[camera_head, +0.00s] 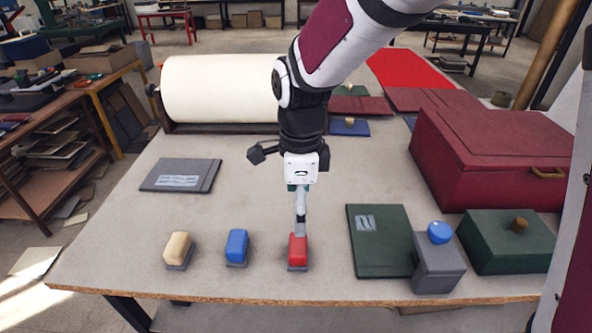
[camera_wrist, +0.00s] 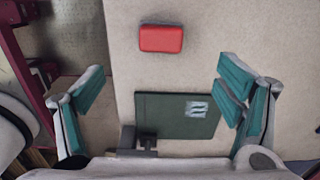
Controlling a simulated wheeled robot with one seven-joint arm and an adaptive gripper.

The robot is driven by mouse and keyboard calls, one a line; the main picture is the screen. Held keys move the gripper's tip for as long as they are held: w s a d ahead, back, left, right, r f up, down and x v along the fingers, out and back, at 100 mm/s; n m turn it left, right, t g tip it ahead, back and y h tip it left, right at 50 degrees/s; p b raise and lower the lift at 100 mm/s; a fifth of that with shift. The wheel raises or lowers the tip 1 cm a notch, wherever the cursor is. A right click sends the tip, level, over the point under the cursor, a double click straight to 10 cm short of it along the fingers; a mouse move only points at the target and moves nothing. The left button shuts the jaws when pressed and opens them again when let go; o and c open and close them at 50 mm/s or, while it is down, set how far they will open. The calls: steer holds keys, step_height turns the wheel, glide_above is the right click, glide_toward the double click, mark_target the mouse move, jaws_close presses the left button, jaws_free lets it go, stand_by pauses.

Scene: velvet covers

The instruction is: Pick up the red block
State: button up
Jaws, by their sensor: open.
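The red block (camera_head: 298,254) sits on a small dark base near the front edge of the table. My gripper (camera_head: 300,222) hangs above it, and in the head view its lower end overlaps the block's top. In the wrist view my gripper (camera_wrist: 162,84) is open, its two teal-padded fingers wide apart with nothing held between them. There the red block (camera_wrist: 161,38) lies farther up the picture, ahead of the gap between the fingers. The gap between gripper and block is hard to judge.
A blue block (camera_head: 237,245) and a cream block (camera_head: 178,248) stand to the left. A dark green board (camera_head: 379,242), a grey box with a blue knob (camera_head: 437,273) and a green box (camera_head: 507,252) stand right. A maroon case (camera_head: 490,145) is behind.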

mark_target(298, 244)
steer(key=shift+m, duration=0.3)
step_height(298, 244, down, 15)
steer(key=shift+w+a+r+b, duration=0.1)
steer(key=shift+r+b, duration=0.1)
steer(key=shift+b, duration=0.1)
steer(key=c, duration=1.5)
steer(key=shift+o, duration=0.2)
steer(key=shift+r, duration=0.45)
step_height(298, 244, up, 3)
steer(key=s+d+r+p, duration=0.1)
steer(key=s+d+p, duration=0.3)
steer(key=s, duration=1.1)
steer(key=shift+s+d, duration=0.2)
steer(key=shift+r, duration=0.1)
